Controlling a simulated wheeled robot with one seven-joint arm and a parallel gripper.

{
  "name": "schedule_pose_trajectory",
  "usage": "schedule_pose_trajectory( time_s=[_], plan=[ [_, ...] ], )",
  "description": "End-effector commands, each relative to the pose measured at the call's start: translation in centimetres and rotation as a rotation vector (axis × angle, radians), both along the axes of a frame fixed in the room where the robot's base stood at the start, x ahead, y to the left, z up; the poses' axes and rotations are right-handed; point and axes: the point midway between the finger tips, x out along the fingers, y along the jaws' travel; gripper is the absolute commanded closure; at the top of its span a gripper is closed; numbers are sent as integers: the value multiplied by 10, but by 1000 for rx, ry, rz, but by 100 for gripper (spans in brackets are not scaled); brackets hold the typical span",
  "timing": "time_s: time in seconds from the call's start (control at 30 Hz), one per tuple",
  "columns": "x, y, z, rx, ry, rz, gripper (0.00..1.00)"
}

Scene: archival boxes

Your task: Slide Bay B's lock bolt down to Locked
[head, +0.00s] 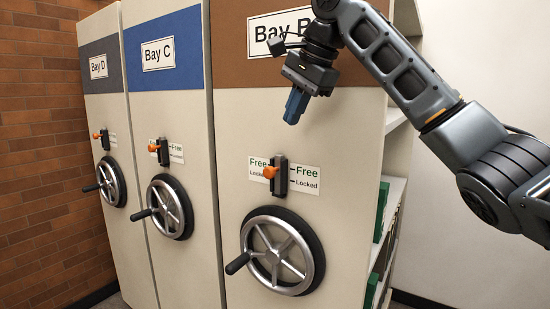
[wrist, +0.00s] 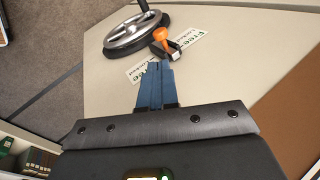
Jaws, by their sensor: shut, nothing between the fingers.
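Bay B's lock bolt has an orange knob (head: 270,172) on a black upright track (head: 281,178) on the cream panel. In the head view the knob is about level with the word Free, above Locked. My gripper (head: 292,118) is above and in front of the bolt, its blue fingers shut and empty, pointing down and apart from the knob. In the wrist view the shut fingertips (wrist: 158,68) point toward the orange knob (wrist: 161,35) and cover part of the Free/Locked label (wrist: 190,41).
Bay B's handwheel (head: 282,252) with its black handle is below the bolt. Bay C (head: 172,54) and Bay D (head: 98,67) stand to the left with similar bolts and wheels. Open shelves (head: 388,215) show at Bay B's right side. The space before the panel is clear.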

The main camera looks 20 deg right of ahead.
Motion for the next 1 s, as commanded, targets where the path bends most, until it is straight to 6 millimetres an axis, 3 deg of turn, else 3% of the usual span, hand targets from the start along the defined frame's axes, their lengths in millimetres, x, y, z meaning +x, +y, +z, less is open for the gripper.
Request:
schedule_pose_trajectory(
  time_s=[0.53,0.73,1.0],
  plan=[
    [43,17,-89,0,1,0,100],
    [51,20,-105,2,0,1,100],
    [52,21,-109,1,-1,1,100]
  ],
)
